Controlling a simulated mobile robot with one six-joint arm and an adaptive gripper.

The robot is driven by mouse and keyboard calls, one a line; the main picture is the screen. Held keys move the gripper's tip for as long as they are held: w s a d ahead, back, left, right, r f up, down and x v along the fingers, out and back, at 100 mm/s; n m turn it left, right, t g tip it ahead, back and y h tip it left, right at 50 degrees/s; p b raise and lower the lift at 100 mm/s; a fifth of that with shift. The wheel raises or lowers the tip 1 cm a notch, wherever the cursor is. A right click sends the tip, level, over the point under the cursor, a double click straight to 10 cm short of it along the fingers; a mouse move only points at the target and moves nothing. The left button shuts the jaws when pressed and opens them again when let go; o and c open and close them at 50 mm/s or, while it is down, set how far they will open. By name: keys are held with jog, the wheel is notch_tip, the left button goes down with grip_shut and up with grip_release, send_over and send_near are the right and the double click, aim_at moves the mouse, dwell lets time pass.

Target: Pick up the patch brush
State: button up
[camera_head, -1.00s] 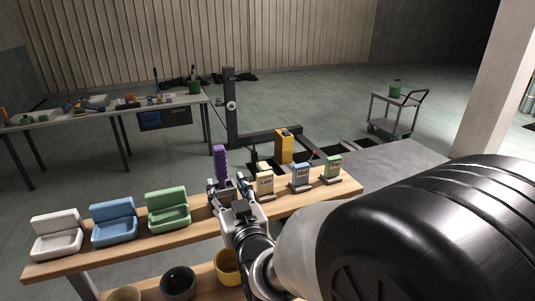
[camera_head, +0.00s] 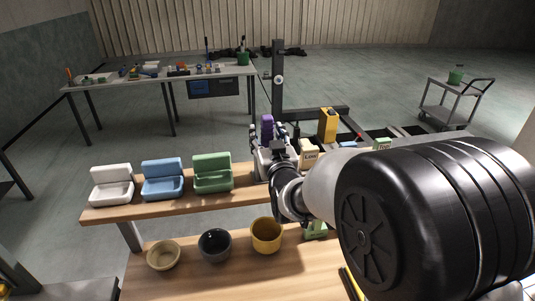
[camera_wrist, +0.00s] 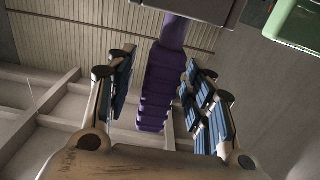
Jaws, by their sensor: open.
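A purple ribbed handle (camera_head: 267,123) stands upright at the back edge of the wooden bench, behind my gripper in the head view. It may be the patch brush; no bristles are visible. In the wrist view the purple handle (camera_wrist: 158,85) shows between the two fingers. My gripper (camera_head: 268,137) is open, with its fingers either side of the handle. The wrist view also shows my gripper (camera_wrist: 158,68) with a gap beside the handle, so it does not look gripped. The handle's lower end is hidden in the head view.
White (camera_head: 112,187), blue (camera_head: 163,180) and green (camera_head: 212,174) bins stand left on the bench. A label block marked "Low" (camera_head: 309,154) stands right of my gripper. Beige (camera_head: 163,256), dark (camera_head: 214,246) and yellow (camera_head: 266,236) bowls sit on the lower shelf.

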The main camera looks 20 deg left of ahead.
jog(key=shift+c, duration=0.4)
grip_shut()
